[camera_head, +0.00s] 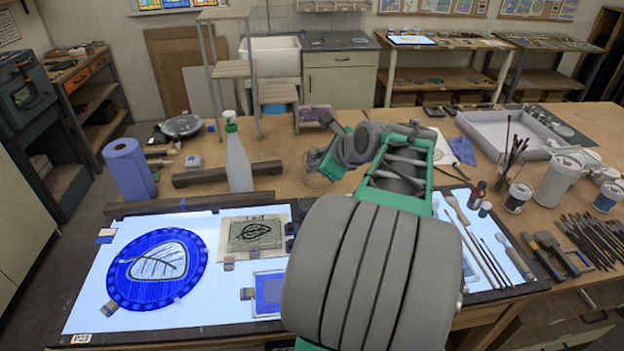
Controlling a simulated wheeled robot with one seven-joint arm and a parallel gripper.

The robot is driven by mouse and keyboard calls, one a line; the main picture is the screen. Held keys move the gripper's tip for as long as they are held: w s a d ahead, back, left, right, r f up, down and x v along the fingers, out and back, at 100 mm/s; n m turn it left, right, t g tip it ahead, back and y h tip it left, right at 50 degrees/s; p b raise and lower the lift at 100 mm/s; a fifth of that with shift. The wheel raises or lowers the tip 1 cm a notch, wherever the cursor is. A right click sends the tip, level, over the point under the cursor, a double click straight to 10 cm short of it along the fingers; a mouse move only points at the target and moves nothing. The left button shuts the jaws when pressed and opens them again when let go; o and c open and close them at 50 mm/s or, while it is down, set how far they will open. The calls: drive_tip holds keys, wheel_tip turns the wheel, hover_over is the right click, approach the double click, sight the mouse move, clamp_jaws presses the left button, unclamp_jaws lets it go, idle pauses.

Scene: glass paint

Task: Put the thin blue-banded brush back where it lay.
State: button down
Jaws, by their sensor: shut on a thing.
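My arm reaches from the bottom middle over the light table, and its end bends left. My gripper (322,160) is over the wooden bench behind the light table. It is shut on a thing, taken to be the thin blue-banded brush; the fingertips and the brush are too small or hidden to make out. Several slim brushes (484,256) lie side by side on the right part of the lit light table (205,318). No blue band can be told on them at this size. My arm hides the middle of the light table.
A blue painted glass disc (128,290) lies on the left of the light table.

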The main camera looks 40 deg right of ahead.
drive_tip(key=shift+r, duration=1.8)
